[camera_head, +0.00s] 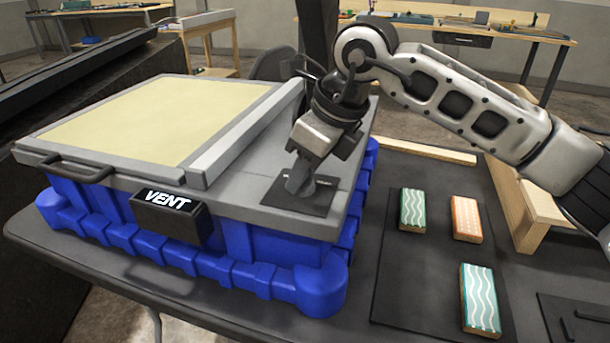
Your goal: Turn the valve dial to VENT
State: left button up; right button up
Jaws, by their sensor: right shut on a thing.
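The console is a blue-based box with a grey top (230,195) and a pale yellow panel (160,120). A black display (168,215) on its front reads VENT in white letters. My right gripper (299,186) points down at a dark square plate (322,197) on the right of the grey top. It is shut on the valve dial there; the dial itself is mostly hidden by the fingers, so its pointer direction cannot be read. My left gripper is not in view.
Right of the console, a dark mat holds two green wavy-patterned blocks (412,210) (480,298) and an orange one (466,219). Wooden rails (525,205) edge that area. A handle (78,168) sticks out at the console's front left. Workbenches stand behind.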

jog(key=n+g, duration=0.1)
jog(key=n, duration=0.2)
jog(key=shift+w, duration=0.1)
jog(key=n, duration=0.1)
jog(key=n+g, duration=0.1)
jog(key=n, duration=0.1)
jog(key=shift+w+r+g+y+p, duration=0.1)
jog(key=shift+g+y+p, duration=0.2)
jog(key=shift+p, duration=0.05)
jog(key=n, duration=0.2)
jog(key=shift+n+g+p, duration=0.3)
jog(key=shift+n+g, duration=0.1)
jog(key=shift+w+n+g, duration=0.1)
jog(key=shift+n+g, duration=0.2)
jog(key=shift+n, duration=0.7)
pick_arm(q)
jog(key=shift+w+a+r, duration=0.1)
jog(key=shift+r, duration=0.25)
jog(key=shift+p, duration=0.3)
pick_arm(e)
jog(key=shift+n+h, duration=0.3)
jog(key=shift+h, duration=0.1)
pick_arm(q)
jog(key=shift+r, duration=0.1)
pick_arm(e)
jog(key=o, duration=1)
